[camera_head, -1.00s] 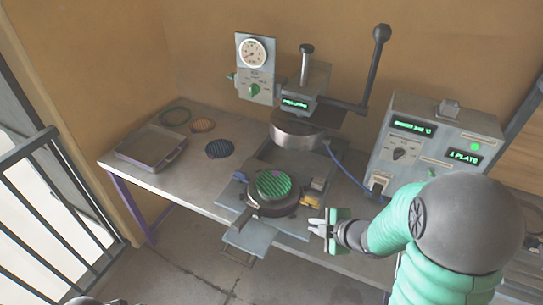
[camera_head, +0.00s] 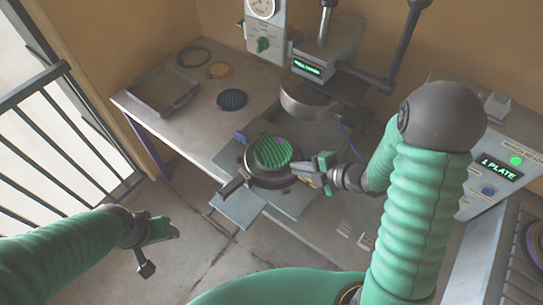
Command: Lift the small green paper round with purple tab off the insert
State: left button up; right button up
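The small green paper round (camera_head: 268,154) has a ribbed look and lies on the dark round insert (camera_head: 249,174) of the press. Its purple tab (camera_head: 283,141) shows small at the upper right edge. My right gripper (camera_head: 312,171) is just right of the insert, close to its rim and apart from the paper round. It appears open and empty, though its fingers are small here. My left gripper (camera_head: 158,249) is low at the left, over the floor and far from the round. Its fingers are apart and empty.
The press head (camera_head: 310,100) stands behind the insert, with a long lever (camera_head: 398,45). A control box (camera_head: 500,150) stands at right.

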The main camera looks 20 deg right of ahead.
aim_at(283, 173)
jog(key=shift+w+f, duration=0.9)
jog(key=a, duration=0.1)
jog(key=w+a+f, duration=0.2)
jog(key=a, duration=0.1)
jog(key=shift+w+f, duration=0.15)
jog(key=shift+a, duration=0.1)
jog(key=shift+f, duration=0.1)
grip_shut()
jog(key=shift+d+f, duration=0.1)
jog(key=shift+d, duration=0.3)
pick_arm(q)
jog(key=shift+d+r, duration=0.25)
jog(key=shift+d, duration=0.15)
jog(key=shift+a, duration=0.25)
pick_arm(e)
jog(key=shift+a, duration=0.2)
pick_arm(q)
jog(key=shift+d, duration=0.1)
pick_arm(e)
jog(key=shift+d, duration=0.1)
